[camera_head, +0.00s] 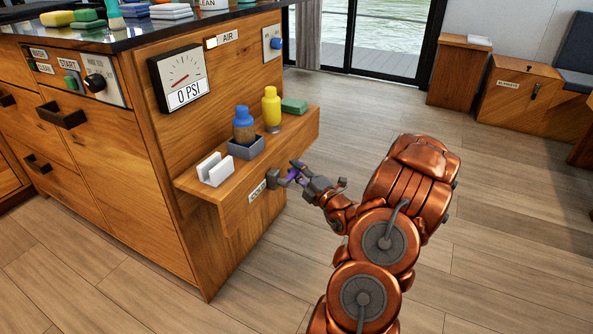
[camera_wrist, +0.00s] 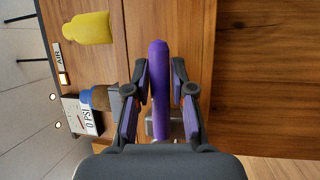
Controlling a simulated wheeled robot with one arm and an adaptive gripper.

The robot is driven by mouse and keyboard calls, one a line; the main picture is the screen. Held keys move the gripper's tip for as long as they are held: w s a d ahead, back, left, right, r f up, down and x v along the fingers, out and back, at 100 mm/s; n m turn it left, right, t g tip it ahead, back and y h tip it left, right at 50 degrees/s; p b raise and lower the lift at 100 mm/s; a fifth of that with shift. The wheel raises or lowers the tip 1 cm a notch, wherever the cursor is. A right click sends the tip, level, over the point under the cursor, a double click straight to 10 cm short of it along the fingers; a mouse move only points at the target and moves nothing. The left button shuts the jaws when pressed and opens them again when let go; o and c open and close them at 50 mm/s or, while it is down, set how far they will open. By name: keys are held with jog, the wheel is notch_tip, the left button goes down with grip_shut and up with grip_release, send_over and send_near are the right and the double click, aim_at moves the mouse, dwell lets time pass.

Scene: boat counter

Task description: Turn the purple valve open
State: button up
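The purple valve handle (camera_wrist: 161,85) is a long bar in the middle of the wrist view, on a grey body (camera_wrist: 158,125) fixed to the wooden front below the shelf. My gripper (camera_wrist: 160,90) has one finger on each side of the handle, with narrow gaps showing, so it looks open around it. In the head view my gripper (camera_head: 298,178) is at the front face of the shelf box, and only a little purple of the valve (camera_head: 291,175) shows there. The rest of it is hidden by the fingers.
Above the valve, the wooden shelf (camera_head: 190,183) holds a white holder (camera_head: 215,169), a grey caddy with a blue-capped bottle (camera_head: 243,127), a yellow bottle (camera_head: 271,107) and a green sponge (camera_head: 294,106). A gauge (camera_head: 181,78) reads 0 PSI. The floor to the right is clear.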

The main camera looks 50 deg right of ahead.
grip_shut()
jog(key=shift+r+p, duration=0.15)
jog(key=shift+p, duration=0.3)
